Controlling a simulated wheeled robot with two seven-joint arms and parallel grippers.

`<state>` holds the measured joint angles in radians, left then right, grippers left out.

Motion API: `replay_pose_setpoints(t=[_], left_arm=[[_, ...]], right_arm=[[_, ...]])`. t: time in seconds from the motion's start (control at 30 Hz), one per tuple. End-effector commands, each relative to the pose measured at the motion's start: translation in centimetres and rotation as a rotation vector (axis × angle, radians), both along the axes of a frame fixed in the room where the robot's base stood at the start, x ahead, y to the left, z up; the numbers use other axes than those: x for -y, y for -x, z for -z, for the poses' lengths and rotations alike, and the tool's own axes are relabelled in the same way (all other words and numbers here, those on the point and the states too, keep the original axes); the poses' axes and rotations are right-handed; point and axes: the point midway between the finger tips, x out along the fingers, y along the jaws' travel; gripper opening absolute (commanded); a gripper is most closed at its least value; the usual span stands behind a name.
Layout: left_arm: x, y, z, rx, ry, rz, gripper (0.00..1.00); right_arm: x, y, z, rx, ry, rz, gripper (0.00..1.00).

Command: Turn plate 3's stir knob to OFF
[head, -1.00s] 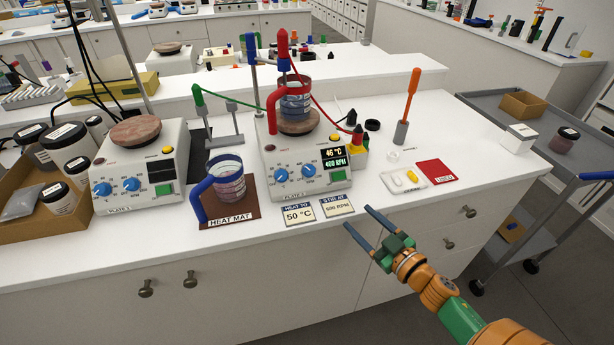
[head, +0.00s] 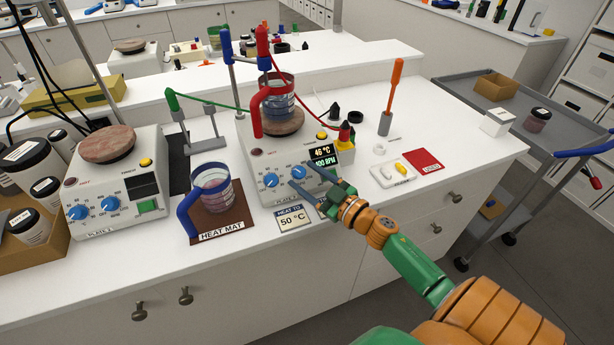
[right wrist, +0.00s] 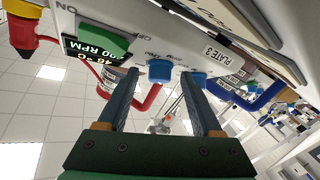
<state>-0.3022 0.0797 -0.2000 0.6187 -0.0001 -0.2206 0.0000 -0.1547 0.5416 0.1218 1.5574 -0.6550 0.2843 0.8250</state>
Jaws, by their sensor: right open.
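Plate 3 (head: 262,190) is a white hot plate with a display that reads 46 °C and about 400 RPM. Its stir knob (head: 299,172) is the blue knob nearer the display; the other blue knob (head: 270,181) is to its left. My right gripper (head: 311,181) is open and empty in front of the panel. In the right wrist view the stir knob (right wrist: 160,70) appears between the two fingertips (right wrist: 159,76), with no clear contact. The PLATE 3 label (right wrist: 216,52) shows upside down there. My left gripper is out of view.
A glass vessel with a red handle (head: 276,97) stands on plate 3. A blue-handled beaker (head: 214,183) stands on the heat mat (head: 222,222) to the left. The heat card (head: 292,217) lies in front; the stir card is mostly hidden by my gripper. A green switch (right wrist: 103,40) sits near the knobs.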

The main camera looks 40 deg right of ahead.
Motion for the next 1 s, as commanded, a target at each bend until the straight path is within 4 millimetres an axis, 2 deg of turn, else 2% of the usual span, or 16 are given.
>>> replay_pose_setpoints(t=[0.17,0.2,0.43,0.77,1.0], left_arm=[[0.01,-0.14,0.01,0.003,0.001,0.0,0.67],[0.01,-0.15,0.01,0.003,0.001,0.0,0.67],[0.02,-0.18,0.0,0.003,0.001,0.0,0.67],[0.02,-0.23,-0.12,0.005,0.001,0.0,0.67],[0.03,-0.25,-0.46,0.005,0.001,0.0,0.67]], right_arm=[[-0.01,-0.03,0.04,-0.001,0.0,0.0,0.67],[-0.01,-0.03,0.04,-0.001,0.0,0.0,0.64],[-0.01,-0.01,0.05,-0.001,-0.001,0.0,0.02],[0.08,-0.01,0.01,-0.007,0.021,-0.02,0.0],[0.44,-0.09,-0.18,-0.029,0.118,-0.113,0.0]])
